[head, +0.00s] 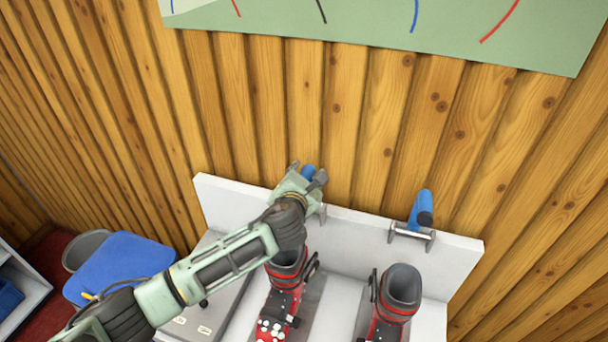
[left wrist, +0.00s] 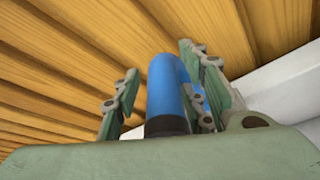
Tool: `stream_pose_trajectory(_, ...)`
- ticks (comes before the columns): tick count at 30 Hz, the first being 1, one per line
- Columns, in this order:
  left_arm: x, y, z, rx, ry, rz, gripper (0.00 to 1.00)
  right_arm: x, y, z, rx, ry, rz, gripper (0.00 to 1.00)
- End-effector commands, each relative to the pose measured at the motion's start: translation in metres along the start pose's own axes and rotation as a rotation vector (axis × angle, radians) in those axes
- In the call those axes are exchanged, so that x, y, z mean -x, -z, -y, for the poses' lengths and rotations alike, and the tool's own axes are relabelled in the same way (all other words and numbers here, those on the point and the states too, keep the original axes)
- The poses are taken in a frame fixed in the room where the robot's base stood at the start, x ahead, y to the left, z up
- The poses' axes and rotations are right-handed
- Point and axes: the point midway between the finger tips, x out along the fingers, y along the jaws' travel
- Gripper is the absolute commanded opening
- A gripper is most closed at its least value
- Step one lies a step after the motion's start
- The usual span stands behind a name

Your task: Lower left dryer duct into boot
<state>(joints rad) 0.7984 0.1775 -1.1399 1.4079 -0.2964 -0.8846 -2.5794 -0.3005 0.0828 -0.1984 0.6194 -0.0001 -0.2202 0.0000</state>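The left dryer duct is a blue tube with a dark end, seen between the fingers of my left gripper in the head view (head: 308,173) and in the left wrist view (left wrist: 168,92). My left gripper (head: 307,177) is around the duct at the white back panel. In the left wrist view, its fingers (left wrist: 163,88) stand on both sides of the duct, with a small gap at the left; the gripper looks open. The left boot (head: 287,278), red and black, stands below the gripper, partly hidden by my arm. My right gripper is not in view.
A second blue duct (head: 421,208) tilts up from a metal bracket at the right, above another red and black boot (head: 400,290). The white back panel (head: 355,240) stands against a wooden wall. A blue lid (head: 120,266) lies at the lower left.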

Motion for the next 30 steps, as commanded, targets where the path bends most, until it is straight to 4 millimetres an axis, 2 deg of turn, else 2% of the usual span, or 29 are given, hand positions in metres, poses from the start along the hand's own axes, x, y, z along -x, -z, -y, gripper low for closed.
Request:
stream_pose_trajectory(5, 0.0, 0.0, -0.0001, 0.0, 0.0, 0.0, 0.37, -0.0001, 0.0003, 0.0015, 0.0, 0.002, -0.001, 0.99)
stream_pose_trajectory(18, 0.0, -0.0002, -0.0013, 0.0, -0.002, 0.0, 0.0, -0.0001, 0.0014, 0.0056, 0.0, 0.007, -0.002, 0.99)
stream_pose_trajectory(30, 0.0004, 0.0005, -0.0019, 0.001, -0.007, 0.005, 0.0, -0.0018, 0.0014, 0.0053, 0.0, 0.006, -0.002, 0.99)
